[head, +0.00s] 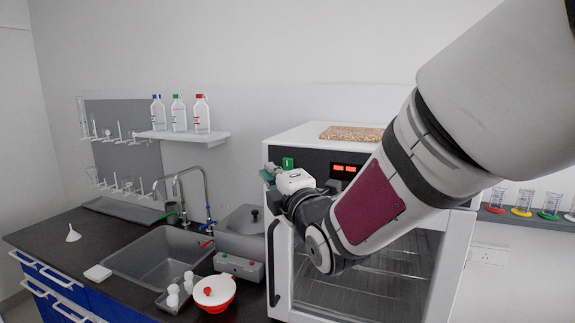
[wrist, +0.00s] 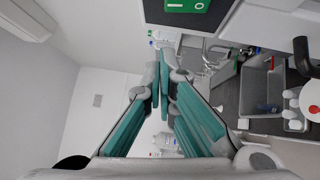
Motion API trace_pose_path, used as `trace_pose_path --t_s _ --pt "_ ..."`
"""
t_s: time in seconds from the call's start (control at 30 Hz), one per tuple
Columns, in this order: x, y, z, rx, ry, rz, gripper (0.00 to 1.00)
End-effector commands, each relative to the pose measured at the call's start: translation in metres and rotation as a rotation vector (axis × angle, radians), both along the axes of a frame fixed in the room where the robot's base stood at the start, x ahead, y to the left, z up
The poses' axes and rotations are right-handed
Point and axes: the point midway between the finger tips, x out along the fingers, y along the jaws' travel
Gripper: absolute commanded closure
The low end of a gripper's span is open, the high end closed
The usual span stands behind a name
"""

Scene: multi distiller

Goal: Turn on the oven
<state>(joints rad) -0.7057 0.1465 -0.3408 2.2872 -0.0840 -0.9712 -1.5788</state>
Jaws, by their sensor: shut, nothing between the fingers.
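The white oven (head: 300,137) stands right of the sink counter, with a dark control panel, a lit orange display (head: 345,168) and a glass door showing racks inside. A green square switch (head: 288,162) with a white mark is at the panel's left end. It also shows at the top edge of the wrist view (wrist: 188,5). My gripper (head: 268,173) is just left of the switch, its teal fingers shut and empty. In the wrist view the fingertips (wrist: 160,82) lie below the switch, visibly apart from it in the picture. My wrist hides part of the panel and door.
The oven's vertical door handle (head: 273,265) is below my gripper. A sink (head: 160,262), taps, a red-and-white bowl (head: 214,293) and a grey box with buttons (head: 238,266) occupy the counter. Bottles (head: 179,113) stand on a wall shelf.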

Motion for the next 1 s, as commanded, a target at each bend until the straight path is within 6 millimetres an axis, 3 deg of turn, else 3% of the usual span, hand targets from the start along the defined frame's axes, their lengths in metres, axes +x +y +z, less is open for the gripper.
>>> trace_pose_path --t_s 0.1,0.3,0.77,1.0 --pt "0.018 -0.008 0.003 -0.001 0.0 -0.003 1.0" --pt "0.033 -0.013 0.006 0.0 0.0 -0.001 1.0" --pt "0.036 -0.015 0.007 0.003 0.007 0.0 1.0" --pt "0.044 -0.017 0.012 0.039 0.106 0.002 1.0"
